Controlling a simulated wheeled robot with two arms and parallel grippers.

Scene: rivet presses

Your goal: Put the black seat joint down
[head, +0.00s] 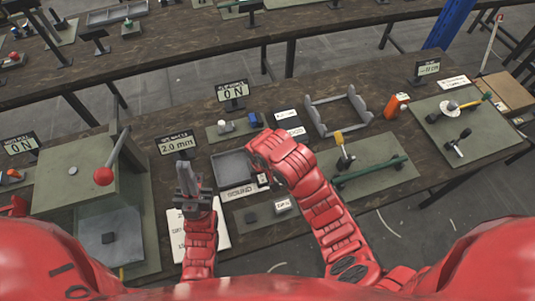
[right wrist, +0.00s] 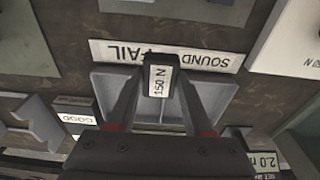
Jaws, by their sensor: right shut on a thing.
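The black seat joint (right wrist: 158,82) with a white label reading "150 N" sits between the fingertips of my right gripper (right wrist: 158,95) in the right wrist view. It is held over the grey tray (right wrist: 106,84), by the tray's edge near the "SOUND FAIL" label; I cannot tell whether it touches anything. In the head view the grey tray (head: 232,168) lies left of my right gripper (head: 264,178), which is mostly hidden by its red wrist. My left gripper (head: 186,178) points up the picture, left of the tray; its opening is unclear.
A press with a red-knobbed lever (head: 103,175) stands at left. A grey cradle (head: 338,112) and an orange tool (head: 396,105) lie beyond my right arm.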

